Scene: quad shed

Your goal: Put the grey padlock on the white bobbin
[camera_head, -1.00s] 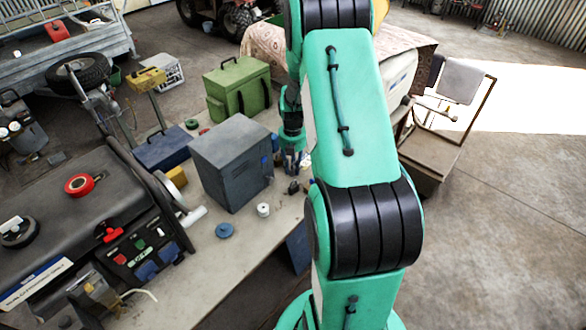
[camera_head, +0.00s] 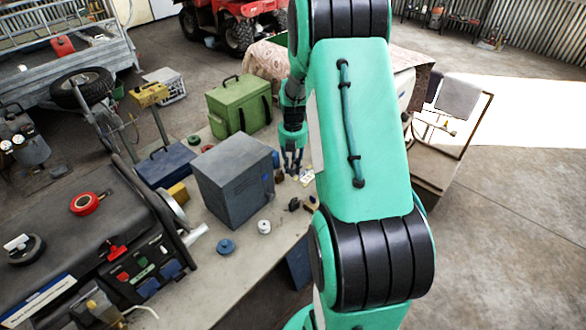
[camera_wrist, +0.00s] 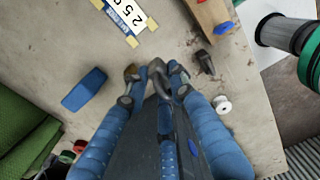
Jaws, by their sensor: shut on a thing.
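My gripper (camera_wrist: 156,78) is shut on the grey padlock (camera_wrist: 158,68), which shows only in part between the fingertips in the wrist view. In the head view my gripper (camera_head: 292,170) hangs above the bench behind the grey metal box; the padlock is too small to make out there. The white bobbin (camera_head: 264,226) stands on the bench in front of the box's right side. It also shows in the wrist view (camera_wrist: 222,105), right of my gripper and apart from it, with nothing on it.
The tall grey box (camera_head: 234,172) stands close beside my gripper. A small dark object (camera_wrist: 205,62) lies near the bobbin. A blue disc (camera_head: 225,246) lies left of the bobbin. A green bag (camera_head: 240,106) and a blue toolbox (camera_head: 166,165) stand further back.

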